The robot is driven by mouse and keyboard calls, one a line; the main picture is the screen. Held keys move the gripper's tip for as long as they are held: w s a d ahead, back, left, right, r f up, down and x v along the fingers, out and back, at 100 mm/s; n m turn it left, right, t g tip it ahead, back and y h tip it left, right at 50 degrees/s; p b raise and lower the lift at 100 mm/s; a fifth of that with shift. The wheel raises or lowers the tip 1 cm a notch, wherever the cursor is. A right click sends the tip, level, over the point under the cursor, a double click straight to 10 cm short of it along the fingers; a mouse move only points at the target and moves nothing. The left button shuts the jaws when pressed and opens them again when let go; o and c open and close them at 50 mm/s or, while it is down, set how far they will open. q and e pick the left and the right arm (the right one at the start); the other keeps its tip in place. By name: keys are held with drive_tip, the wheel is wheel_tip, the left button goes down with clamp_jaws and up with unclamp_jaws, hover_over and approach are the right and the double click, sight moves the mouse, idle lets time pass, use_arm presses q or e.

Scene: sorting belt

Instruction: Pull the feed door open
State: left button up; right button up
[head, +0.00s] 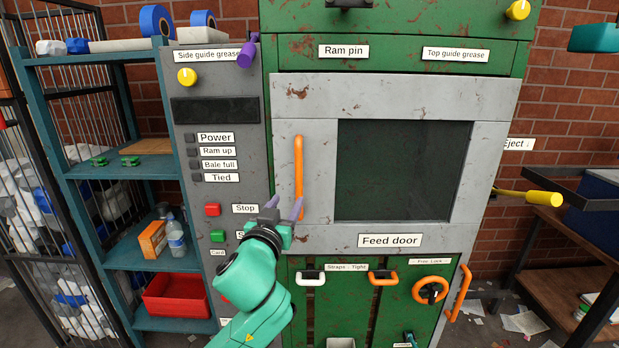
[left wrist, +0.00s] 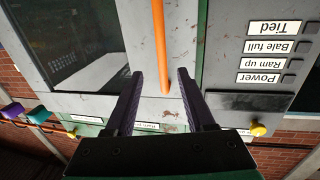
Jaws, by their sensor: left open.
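The feed door (head: 400,97) is a worn grey panel with a dark window, and it looks closed in the green machine. Its orange upright bar handle (head: 298,165) is on the door's left side. My left gripper (head: 285,205) is open, its purple fingers near the handle's lower end. In the left wrist view the handle (left wrist: 159,45) comes down from the top, its end showing in the gap between the open fingers (left wrist: 159,75). Nothing is seen gripped, and I cannot tell how deep the bar sits between the fingers. My right gripper is not in view.
A grey control panel (head: 223,140) with buttons stands left of the door. Below are strap handles (head: 383,278), an orange wheel (head: 431,290) and another orange bar (head: 459,294). A blue shelf (head: 128,180) is at left. A yellow lever (head: 528,196) sticks out at right.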

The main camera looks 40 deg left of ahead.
sight(298, 183)
use_arm(q)
drive_tip(key=p+x, duration=0.4)
drive_tip(key=x, duration=0.8)
drive_tip(key=shift+a, duration=0.15)
drive_tip(key=shift+w+a+f, duration=0.2)
drive_tip(key=shift+w+a, duration=0.1)
drive_tip(key=shift+w, duration=0.1)
drive_tip(key=shift+d, duration=0.1)
clamp_jaws()
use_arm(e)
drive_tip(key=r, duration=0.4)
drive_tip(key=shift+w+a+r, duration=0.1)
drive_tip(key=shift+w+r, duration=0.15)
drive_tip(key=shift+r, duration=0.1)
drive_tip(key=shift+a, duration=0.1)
